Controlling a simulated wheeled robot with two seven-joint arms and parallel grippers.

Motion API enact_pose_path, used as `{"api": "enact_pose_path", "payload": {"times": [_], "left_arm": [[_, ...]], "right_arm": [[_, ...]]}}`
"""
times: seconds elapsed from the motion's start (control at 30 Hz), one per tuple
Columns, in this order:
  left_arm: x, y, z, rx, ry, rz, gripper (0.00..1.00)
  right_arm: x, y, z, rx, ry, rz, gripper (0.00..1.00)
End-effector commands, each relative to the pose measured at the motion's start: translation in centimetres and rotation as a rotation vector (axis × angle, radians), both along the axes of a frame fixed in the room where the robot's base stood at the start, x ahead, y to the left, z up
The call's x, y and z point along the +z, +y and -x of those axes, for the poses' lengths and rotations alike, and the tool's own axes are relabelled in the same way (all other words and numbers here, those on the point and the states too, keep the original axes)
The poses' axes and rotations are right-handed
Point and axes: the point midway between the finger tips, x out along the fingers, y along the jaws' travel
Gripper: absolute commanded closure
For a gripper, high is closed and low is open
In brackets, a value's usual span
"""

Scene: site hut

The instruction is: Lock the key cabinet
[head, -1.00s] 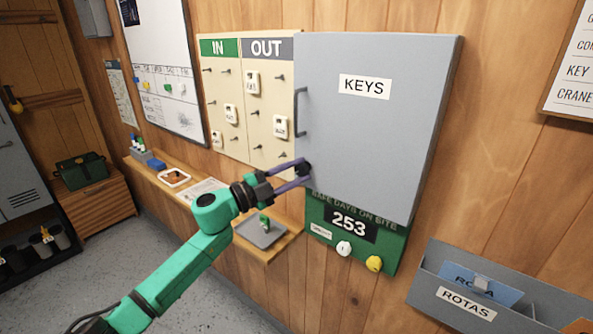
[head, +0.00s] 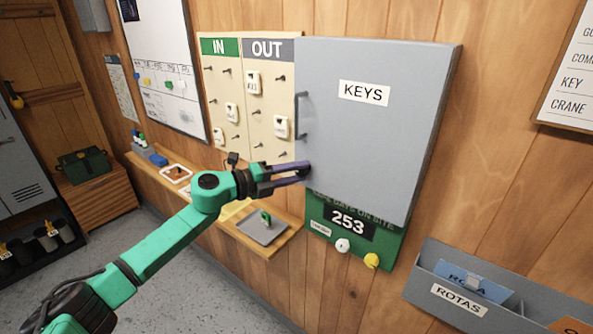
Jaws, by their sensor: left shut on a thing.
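The grey key cabinet (head: 370,140) hangs on the wood wall, its door closed as far as I can see. It has a KEYS label (head: 364,92) and a dark bar handle (head: 298,115) on the left edge. My left gripper (head: 305,170) reaches the door's lower left corner below the handle. Its purple fingers are close together, shut on a small dark lock knob there, which they mostly hide. I cannot tell which way the knob is turned. My right gripper is not in view.
A wooden shelf (head: 285,236) runs below, with a grey tray (head: 262,230) holding a small green-tagged item (head: 265,217). The IN/OUT board (head: 262,150) hangs left of the cabinet. A green sign (head: 375,250) is below the cabinet, a ROTAS rack (head: 425,285) lower right.

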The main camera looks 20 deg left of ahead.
Motion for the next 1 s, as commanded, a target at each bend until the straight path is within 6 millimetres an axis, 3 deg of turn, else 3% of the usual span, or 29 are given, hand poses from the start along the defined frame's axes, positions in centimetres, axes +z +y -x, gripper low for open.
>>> {"api": "enact_pose_path", "payload": {"times": [0.47, 0.5, 0.53, 0.57, 0.87, 1.0], "left_arm": [[-0.2, -0.1, 0.1, -0.002, -0.003, -0.016, 1.00], [-0.2, -0.1, 0.0, -0.002, -0.003, -0.016, 0.44], [-0.2, -0.1, 0.0, -0.003, -0.004, -0.015, 0.32], [-0.2, -0.1, 0.0, -0.002, -0.004, -0.015, 0.29], [-0.1, 0.0, 0.1, -0.001, -0.004, -0.013, 0.29], [-0.4, 1.0, 0.9, 0.003, -0.003, -0.014, 0.29]], "right_arm": [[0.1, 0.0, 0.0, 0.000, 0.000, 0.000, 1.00], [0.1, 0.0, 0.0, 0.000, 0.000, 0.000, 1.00], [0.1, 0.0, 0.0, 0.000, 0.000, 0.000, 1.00], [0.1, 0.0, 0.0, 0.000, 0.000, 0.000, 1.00], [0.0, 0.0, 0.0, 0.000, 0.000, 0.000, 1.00], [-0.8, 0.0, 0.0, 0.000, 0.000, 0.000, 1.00]]}}
